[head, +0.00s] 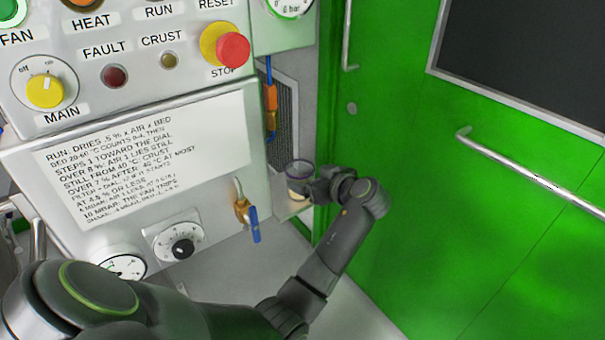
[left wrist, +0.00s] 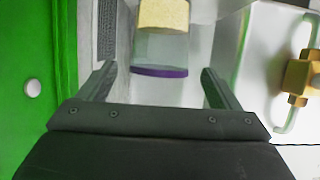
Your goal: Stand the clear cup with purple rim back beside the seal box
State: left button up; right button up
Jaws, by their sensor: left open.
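The clear cup with purple rim (head: 299,169) stands upright on a small pale ledge (head: 290,212) beside the control cabinet, with pale yellow material in its lower part. In the left wrist view the cup (left wrist: 160,47) appears rim down, its purple rim between the fingertip lines. My left gripper (head: 310,187) is at the cup's right side in the head view. In the left wrist view its fingers (left wrist: 158,75) are open, with gaps on both sides of the cup. I cannot pick out the seal box with certainty. My right gripper is not in view.
A brass valve with a blue lever (head: 249,220) sticks out left of the cup; its brass body also shows in the left wrist view (left wrist: 298,76). A green door (head: 440,220) with a rail handle (head: 530,178) stands right of my arm. A mesh panel (head: 288,115) is behind.

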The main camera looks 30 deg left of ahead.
pick_arm(q)
jog(key=v, duration=0.6)
jog(key=shift+s, duration=0.1)
